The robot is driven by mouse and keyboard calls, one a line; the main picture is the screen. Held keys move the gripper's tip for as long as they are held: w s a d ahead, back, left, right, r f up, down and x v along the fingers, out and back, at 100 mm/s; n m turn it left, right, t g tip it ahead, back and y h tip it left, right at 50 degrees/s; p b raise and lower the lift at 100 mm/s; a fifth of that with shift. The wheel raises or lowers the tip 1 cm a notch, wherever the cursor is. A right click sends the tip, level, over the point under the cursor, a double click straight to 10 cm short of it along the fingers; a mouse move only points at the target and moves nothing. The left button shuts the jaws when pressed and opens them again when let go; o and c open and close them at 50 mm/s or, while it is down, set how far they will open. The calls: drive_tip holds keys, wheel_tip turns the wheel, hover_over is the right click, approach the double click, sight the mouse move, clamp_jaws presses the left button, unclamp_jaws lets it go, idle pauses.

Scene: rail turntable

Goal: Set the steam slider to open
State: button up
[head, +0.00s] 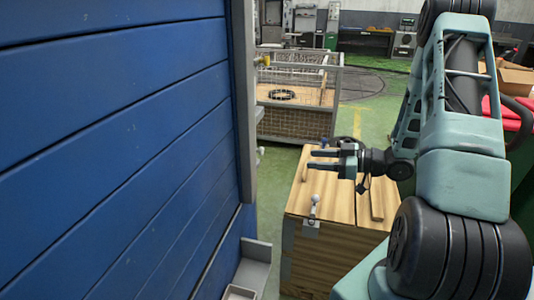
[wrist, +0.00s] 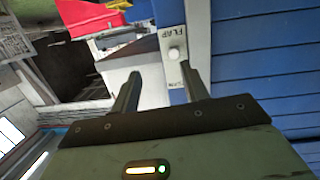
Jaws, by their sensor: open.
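My gripper (head: 322,161) is open and empty, held above a wooden crate and pointing left toward the blue wall. In the wrist view its two dark fingers (wrist: 158,92) are spread apart. A second label lower on this plate is too small to read. The fingers look apart from the knob. I cannot make out a control marked steam in either view.
The blue plank wall (head: 110,150) with a grey edge post (head: 243,100) fills the left. A mesh cage (head: 300,95) stands behind. Green floor (head: 370,125) is open beyond the crate.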

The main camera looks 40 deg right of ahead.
drive_tip(key=s+y, duration=0.2)
drive_tip(key=s, duration=0.1)
drive_tip(key=p, duration=0.3)
approach(263, 151)
drive_tip(key=shift+t, duration=0.4)
drive_tip(key=x, duration=0.6)
drive_tip(key=f+x, duration=0.1)
drive_tip(key=x, duration=0.1)
drive_tip(key=shift+w+a, duration=0.2)
drive_tip(key=shift+w, duration=0.15)
drive_tip(key=shift+r, duration=0.1)
clamp_jaws()
